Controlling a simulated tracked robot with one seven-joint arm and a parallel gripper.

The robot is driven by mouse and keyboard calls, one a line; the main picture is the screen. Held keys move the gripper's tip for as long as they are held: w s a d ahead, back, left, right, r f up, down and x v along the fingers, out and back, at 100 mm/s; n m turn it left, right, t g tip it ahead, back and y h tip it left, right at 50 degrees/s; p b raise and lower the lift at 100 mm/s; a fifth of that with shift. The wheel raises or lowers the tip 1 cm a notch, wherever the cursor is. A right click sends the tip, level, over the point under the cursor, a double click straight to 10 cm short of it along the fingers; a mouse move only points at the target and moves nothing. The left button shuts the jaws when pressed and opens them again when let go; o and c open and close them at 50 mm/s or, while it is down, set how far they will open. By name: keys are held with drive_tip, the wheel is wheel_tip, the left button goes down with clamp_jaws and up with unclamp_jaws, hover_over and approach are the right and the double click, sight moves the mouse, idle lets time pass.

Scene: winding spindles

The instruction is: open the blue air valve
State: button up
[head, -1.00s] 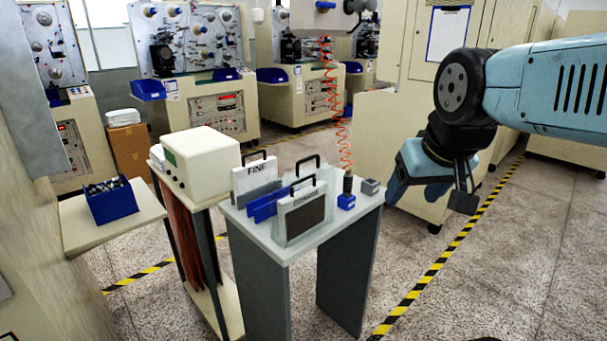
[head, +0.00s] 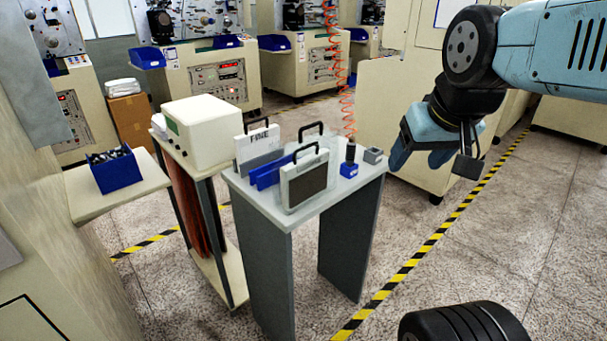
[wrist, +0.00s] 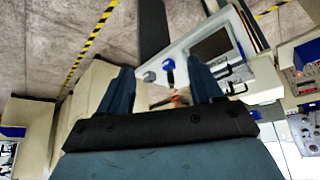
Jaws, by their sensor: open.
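The blue air valve (head: 349,170) is a small blue block with a dark upright top, near the right end of a grey-topped table (head: 330,205). An orange coiled hose hangs down to it. In the wrist view a blue shape that looks like the valve (wrist: 168,70) shows between and beyond my fingers. My gripper (head: 418,158) is to the right of the table in the head view, apart from the valve. Its two blue fingers (wrist: 160,78) stand wide apart with nothing held. I cannot tell the valve's handle position.
A small grey block (head: 373,156) sits right beside the valve. Upright panels with black handles (head: 304,180) and blue pieces stand left of it. A cream box (head: 202,130) and a blue bin (head: 114,172) are farther left. Floor right of the table is clear.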

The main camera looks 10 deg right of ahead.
drive_tip(key=shift+w, duration=0.1)
drive_tip(key=c, duration=0.6)
drive_tip(key=w+r+n+t, duration=0.1)
drive_tip(key=w, duration=0.2)
drive_tip(key=w+d+r+n+t, duration=0.1)
drive_tip(key=w+n, duration=0.1)
drive_tip(key=w, duration=0.1)
drive_tip(key=w+d+r+n+t, duration=0.1)
drive_tip(key=w, duration=0.2)
drive_tip(key=shift+w+d+r+n+h, duration=0.1)
drive_tip(key=shift+w+r+n+h, duration=0.25)
drive_tip(key=shift+w+n+h, duration=0.05)
clamp_jaws()
drive_tip(key=w+a+r+m+t+y, duration=0.1)
drive_tip(key=w+r+m+t+y, duration=0.4)
drive_tip(key=w+m, duration=0.7)
drive_tip(key=w+a+r+m+t+y, duration=0.2)
drive_tip(key=w+r+m+t+y, duration=0.4)
drive_tip(key=w+m, duration=0.7)
wheel_tip(320, 180, up, 3)
drive_tip(key=m+y, duration=0.4)
drive_tip(key=m, duration=0.4)
drive_tip(key=shift+w+m, duration=0.25)
drive_tip(key=shift+m, duration=0.05)
drive_tip(key=shift+a, duration=0.1)
